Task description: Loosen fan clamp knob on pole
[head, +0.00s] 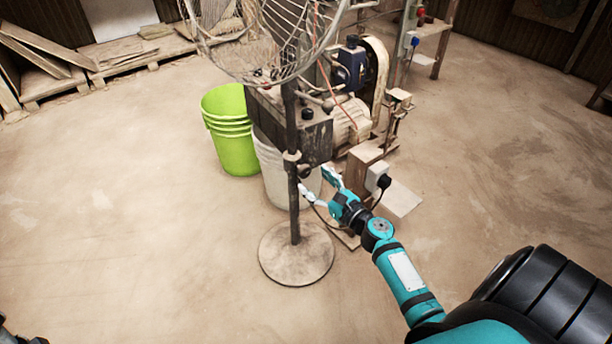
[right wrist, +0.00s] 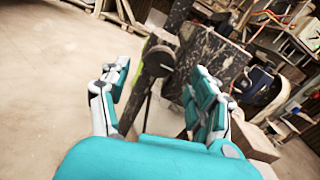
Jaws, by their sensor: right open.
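The fan's dark pole (head: 292,205) stands upright on a round base (head: 296,262), with the wire fan cage (head: 265,45) at its top. A pale clamp collar (head: 291,156) is around the pole, and the small dark clamp knob (head: 304,171) is just below it on the right. My right gripper (head: 312,183) is open and empty, just right of the pole at about knob height. In the right wrist view, the round dark knob (right wrist: 158,61) shows in front of the pole, between and beyond the spread fingers (right wrist: 160,85). Contact is not visible.
Behind the pole stand a machine with a motor (head: 350,122), a green bucket stack (head: 230,135) and a white bucket (head: 272,180). A small wooden box (head: 361,168) with a cable is right of the gripper. The floor at left and front is clear.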

